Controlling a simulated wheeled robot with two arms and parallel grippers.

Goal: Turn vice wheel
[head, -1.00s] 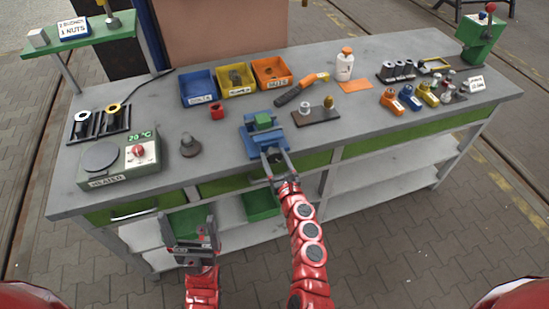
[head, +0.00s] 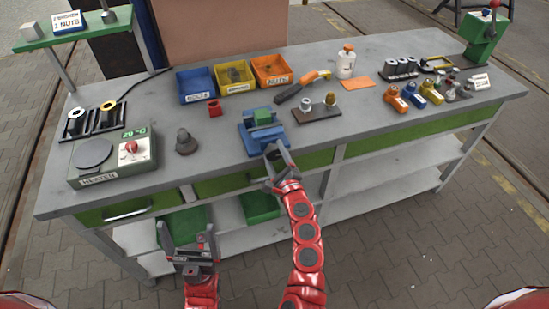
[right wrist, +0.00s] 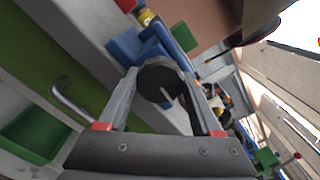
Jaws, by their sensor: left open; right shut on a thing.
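The blue vice (head: 256,141) stands at the front edge of the workbench, with a green block (head: 263,117) between its jaws. Its wheel is a dark round disc with a pale mark (right wrist: 158,84) in the right wrist view. My right gripper (head: 278,157) is at the front of the vice. Its two fingers lie on either side of the wheel and are shut on it. In the head view the wheel is mostly hidden by the gripper. My left gripper (head: 189,238) is open and empty, below and in front of the bench edge.
The grey workbench (head: 225,160) carries a heater (head: 112,160) at left, a dark knobbed part (head: 186,143), blue, yellow and orange bins (head: 270,70) behind, and a small plate with parts (head: 317,113) right of the vice. A drawer handle (right wrist: 72,100) lies below the bench top.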

